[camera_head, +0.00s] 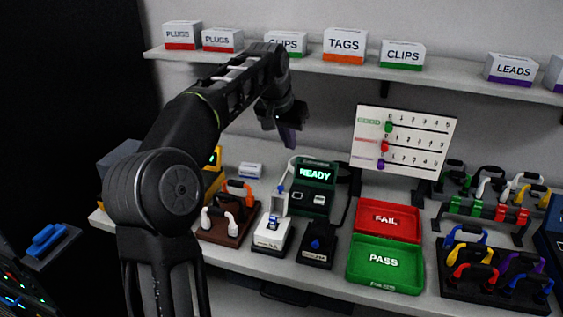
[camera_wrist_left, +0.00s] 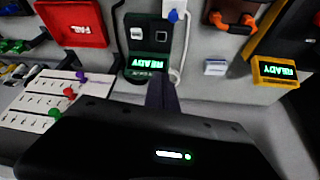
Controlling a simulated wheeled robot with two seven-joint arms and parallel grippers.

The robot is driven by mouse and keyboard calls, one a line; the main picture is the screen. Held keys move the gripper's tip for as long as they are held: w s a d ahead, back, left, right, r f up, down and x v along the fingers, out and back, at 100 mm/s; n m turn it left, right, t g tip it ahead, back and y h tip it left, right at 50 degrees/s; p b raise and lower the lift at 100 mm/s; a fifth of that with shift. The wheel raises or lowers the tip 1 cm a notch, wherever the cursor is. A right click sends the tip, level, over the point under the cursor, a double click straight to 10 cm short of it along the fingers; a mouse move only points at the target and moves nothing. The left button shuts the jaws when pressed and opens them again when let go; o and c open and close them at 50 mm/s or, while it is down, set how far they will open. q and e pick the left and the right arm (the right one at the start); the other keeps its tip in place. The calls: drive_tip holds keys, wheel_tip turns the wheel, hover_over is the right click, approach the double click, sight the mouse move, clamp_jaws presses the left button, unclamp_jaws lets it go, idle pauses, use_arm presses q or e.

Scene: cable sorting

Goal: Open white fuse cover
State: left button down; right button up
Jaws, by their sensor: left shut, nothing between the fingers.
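The white fuse box (camera_head: 270,236) stands on the bench, with a blue part showing inside it. Its white cover (camera_head: 278,203) appears raised upright at the back edge, with a blue knob near its top. The cover also shows in the wrist view, with its blue knob (camera_wrist_left: 173,16) at the top edge. My left gripper (camera_head: 289,136) is shut and empty, in the air above and behind the fuse box, apart from the cover. Its fingers (camera_wrist_left: 162,92) show in the wrist view. My right gripper is in neither view.
A dark box with a blue knob (camera_head: 317,245) stands right of the fuse box. A green tester reading READY (camera_head: 314,185) stands behind. Red FAIL tray (camera_head: 390,236) and green PASS tray (camera_head: 415,262) lie right. A brown cable rack (camera_head: 228,233) is left.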

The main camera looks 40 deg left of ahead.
use_arm(q)
drive_tip(key=shift+s+f+g, duration=0.1)
drive_tip(key=shift+s+g, duration=0.4)
drive_tip(key=shift+s, duration=0.6)
drive_tip(key=shift+f, duration=0.1)
hover_over(279, 200)
drive_tip(key=w, duration=0.2)
wheel_tip(279, 200, down, 9)
drive_tip(key=shift+s+f+p, duration=0.15)
drive_tip(key=shift+p, duration=0.2)
drive_tip(key=shift+d, duration=0.1)
